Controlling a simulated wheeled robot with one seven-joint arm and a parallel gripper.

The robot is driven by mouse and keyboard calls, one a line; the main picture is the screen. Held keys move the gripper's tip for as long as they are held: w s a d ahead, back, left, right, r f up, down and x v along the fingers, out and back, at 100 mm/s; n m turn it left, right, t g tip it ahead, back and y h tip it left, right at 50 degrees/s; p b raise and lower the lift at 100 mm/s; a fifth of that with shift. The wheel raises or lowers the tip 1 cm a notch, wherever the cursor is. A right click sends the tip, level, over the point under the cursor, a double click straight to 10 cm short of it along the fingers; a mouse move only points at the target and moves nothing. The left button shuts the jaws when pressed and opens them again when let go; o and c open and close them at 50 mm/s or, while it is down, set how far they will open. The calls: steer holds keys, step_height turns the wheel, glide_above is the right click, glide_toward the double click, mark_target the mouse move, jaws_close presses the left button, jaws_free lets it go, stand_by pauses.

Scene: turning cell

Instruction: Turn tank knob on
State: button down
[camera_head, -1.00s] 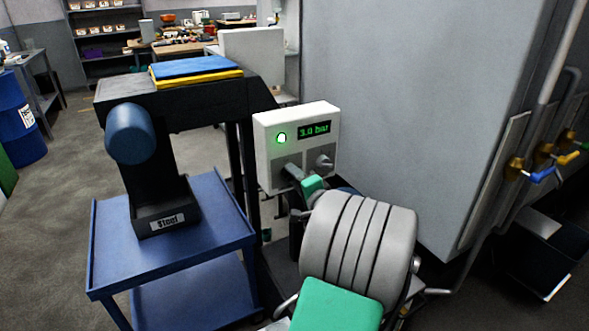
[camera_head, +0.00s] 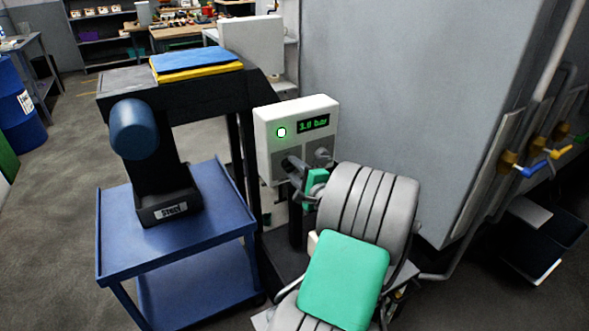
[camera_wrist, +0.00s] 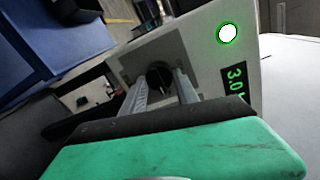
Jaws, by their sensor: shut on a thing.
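The control box (camera_head: 262,130) is off-white with a lit green round light (camera_head: 281,132) and a display (camera_head: 313,124) reading about 3.0 bar. Two knobs are on its lower face. The right knob (camera_head: 323,156) is free. My gripper (camera_head: 293,163) is at the left one and mostly covers it in the head view. In the wrist view, the two fingers of my gripper (camera_wrist: 160,80) are on either side of the dark knob (camera_wrist: 158,75), shut on it. The knob's markings and exact angle are too small to read.
A blue cart (camera_head: 185,245) carrying a dark stand with a blue rounded top is at the left. Blue and yellow pads (camera_head: 195,66) lie on a dark bench behind. A large grey cabinet (camera_head: 410,100) stands at the right, with valve handles (camera_head: 530,170) on its side.

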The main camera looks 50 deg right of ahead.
steer(key=c, duration=0.9)
jaws_free()
steer(key=shift+s, duration=0.1)
steer(key=v, duration=0.7)
steer(key=shift+s, duration=0.3)
